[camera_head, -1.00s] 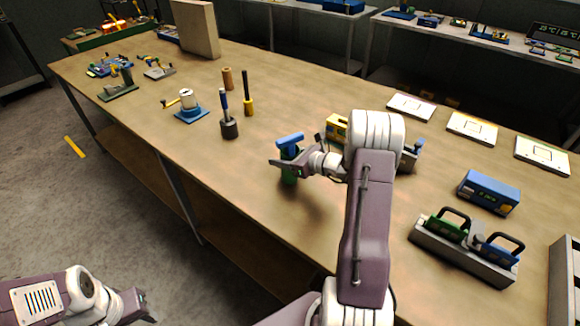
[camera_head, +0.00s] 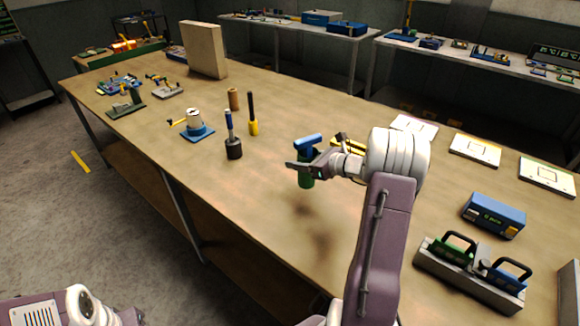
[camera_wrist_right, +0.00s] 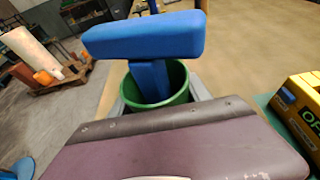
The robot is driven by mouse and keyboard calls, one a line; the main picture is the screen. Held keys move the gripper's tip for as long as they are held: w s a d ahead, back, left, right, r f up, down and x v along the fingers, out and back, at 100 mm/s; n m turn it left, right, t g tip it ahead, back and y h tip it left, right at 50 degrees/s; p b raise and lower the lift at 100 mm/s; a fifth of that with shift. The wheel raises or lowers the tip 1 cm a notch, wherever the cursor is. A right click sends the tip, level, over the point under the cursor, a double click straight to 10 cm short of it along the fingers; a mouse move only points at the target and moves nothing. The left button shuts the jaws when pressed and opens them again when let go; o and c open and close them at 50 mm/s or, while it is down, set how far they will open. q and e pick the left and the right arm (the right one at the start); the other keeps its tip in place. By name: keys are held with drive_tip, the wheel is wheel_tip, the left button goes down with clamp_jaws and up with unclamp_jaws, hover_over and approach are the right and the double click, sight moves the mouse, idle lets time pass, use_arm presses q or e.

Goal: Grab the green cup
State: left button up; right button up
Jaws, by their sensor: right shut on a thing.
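The green cup (camera_head: 306,181) is in my right gripper (camera_head: 301,167), over the middle of the workbench. A blue T-shaped piece (camera_head: 307,143) stands in the cup with its bar above the rim. A dark shadow lies on the bench apart from the cup, so it looks raised. In the right wrist view the cup's green rim (camera_wrist_right: 181,82) shows around the blue stem, with the blue bar (camera_wrist_right: 145,37) across the top. My gripper's body hides the lower cup there. My left gripper (camera_head: 128,317) is low at the left, cut by the picture's edge.
A dark holder with a blue-handled tool (camera_head: 233,147) and a yellow-black tool (camera_head: 252,116) stand left of the cup. A yellow box (camera_wrist_right: 300,105) is close on the right. A grey rack (camera_head: 468,277) and a blue box (camera_head: 493,215) are farther right. The bench front is clear.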

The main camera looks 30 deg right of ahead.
drive_tip(key=s+d+r, duration=0.1)
drive_tip(key=d+r, duration=0.3)
drive_tip(key=d, duration=0.3)
drive_tip(key=shift+s+r+p, duration=0.25)
drive_tip(key=shift+s+p, duration=0.05)
drive_tip(key=shift+s, duration=0.1)
